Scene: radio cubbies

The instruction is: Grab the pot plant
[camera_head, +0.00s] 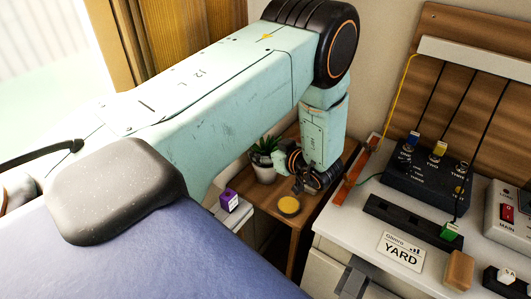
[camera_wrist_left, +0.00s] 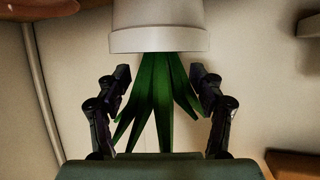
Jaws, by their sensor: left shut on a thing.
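The pot plant is a white pot (camera_head: 264,173) with spiky green leaves (camera_head: 266,144), on a small wooden side table in the head view. In the left wrist view the white pot (camera_wrist_left: 158,38) is at the top, with its leaves (camera_wrist_left: 155,95) hanging down in the picture. My left gripper (camera_head: 276,160) reaches the plant from the right in the head view. In the wrist view its two dark fingers (camera_wrist_left: 160,74) are on either side of the leaves, just by the pot's rim, shut on the plant. The exact contact is hard to see. My right gripper is not in view.
The wooden side table (camera_head: 295,213) also holds a round yellow-topped item (camera_head: 289,205). A purple box (camera_head: 229,200) stands left of it. To the right, a white counter (camera_head: 345,222) carries a dark switch box (camera_head: 425,187) and a YARD sign (camera_head: 401,251).

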